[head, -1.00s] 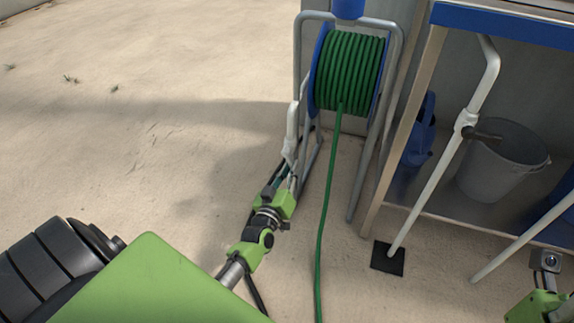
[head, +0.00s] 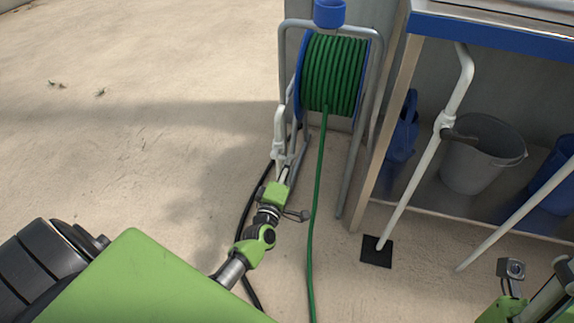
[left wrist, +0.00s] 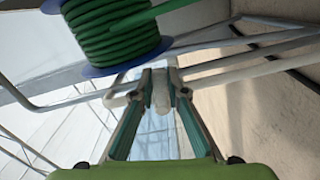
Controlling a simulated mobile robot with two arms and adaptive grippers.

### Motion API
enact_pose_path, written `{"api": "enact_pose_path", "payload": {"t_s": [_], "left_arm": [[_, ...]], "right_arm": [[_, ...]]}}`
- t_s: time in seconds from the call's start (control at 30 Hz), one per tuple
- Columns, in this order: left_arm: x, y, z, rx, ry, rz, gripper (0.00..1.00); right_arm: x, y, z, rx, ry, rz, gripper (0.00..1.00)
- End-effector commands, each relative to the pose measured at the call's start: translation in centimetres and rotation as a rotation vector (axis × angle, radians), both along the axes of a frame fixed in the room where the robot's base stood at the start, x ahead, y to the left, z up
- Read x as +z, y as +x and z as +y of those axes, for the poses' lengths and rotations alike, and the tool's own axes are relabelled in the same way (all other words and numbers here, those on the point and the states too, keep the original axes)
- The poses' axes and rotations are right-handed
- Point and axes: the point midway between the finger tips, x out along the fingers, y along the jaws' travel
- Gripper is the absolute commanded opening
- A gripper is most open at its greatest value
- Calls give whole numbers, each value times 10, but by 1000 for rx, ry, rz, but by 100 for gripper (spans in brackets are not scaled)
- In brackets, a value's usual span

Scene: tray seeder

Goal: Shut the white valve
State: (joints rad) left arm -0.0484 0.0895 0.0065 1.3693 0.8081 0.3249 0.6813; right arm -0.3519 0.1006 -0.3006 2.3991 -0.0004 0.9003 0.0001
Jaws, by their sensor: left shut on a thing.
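My left gripper (head: 284,172) reaches up to the lower end of this fitting. In the left wrist view my two green-sided fingers (left wrist: 160,88) are closed on a pale, whitish piece (left wrist: 161,98) between their tips. Which part of the valve it is, and how its handle is turned, I cannot tell. Another white pipe (head: 411,188) with a white fitting and a dark lever (head: 461,134) stands to the right. My right arm shows at the lower right; its fingers do not show.
The green hose (head: 313,220) hangs from the reel (head: 333,75) to the floor, just right of my left arm. A bench with steel legs (head: 384,125) stands right, with a grey bucket (head: 480,155) on its lower shelf.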

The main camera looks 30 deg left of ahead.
Motion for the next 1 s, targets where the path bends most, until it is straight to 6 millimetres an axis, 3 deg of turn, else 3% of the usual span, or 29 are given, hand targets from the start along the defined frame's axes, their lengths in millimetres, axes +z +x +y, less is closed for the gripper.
{"api": "enact_pose_path", "payload": {"t_s": [0.4,0.97,1.0], "left_arm": [[9,0,-1,0,-185,-43,0],[10,0,-1,0,-212,-49,0],[10,0,-1,0,-212,-49,22]], "right_arm": [[5,0,0,0,0,-1,40],[7,-1,0,-1,1,-6,40],[7,-1,0,-1,1,-6,40]]}}
